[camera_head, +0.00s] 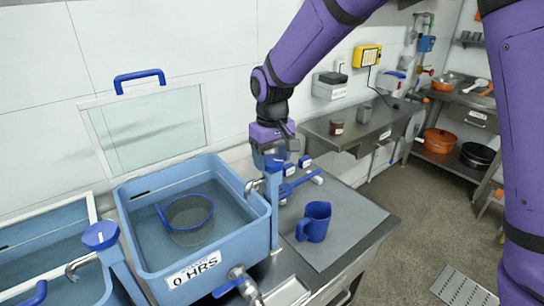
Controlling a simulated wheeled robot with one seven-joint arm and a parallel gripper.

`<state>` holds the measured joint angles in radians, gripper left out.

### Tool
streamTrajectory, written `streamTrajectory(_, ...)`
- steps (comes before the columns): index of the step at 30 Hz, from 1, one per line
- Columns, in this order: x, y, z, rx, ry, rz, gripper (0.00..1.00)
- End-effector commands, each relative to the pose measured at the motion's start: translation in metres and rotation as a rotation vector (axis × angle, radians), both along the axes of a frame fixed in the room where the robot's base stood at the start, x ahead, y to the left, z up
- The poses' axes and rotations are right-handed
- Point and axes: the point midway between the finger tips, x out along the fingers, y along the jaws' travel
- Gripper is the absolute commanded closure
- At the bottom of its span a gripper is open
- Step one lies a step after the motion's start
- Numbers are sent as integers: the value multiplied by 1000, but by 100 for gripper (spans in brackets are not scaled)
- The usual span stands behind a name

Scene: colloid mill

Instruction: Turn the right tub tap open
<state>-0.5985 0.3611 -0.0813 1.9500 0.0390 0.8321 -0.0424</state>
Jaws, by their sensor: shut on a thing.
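The right tub (135,195) is light blue, with water and a round strainer (190,212) inside. Its tap (273,205) is a blue post at the tub's right rim with a curved metal spout (253,186) over the tub. My gripper (272,157) points down over the top of this post and is shut on the tap's knob, which it mostly hides. No water stream shows under the spout. The left tub's tap (100,236) shows its blue knob uncovered.
A blue jug (314,222) and blue-handled tools (298,184) are on the grey counter (335,240) right of the tap. A blue drain lever (228,288) sticks out at the tub's front. A raised clear lid (147,128) stands behind the tub. Open floor lies right.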

Motion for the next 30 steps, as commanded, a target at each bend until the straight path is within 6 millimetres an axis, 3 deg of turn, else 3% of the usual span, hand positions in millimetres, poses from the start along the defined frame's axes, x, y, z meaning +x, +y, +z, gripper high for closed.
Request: streamTrajectory(30,1,-1,0,1,-1,964,59)
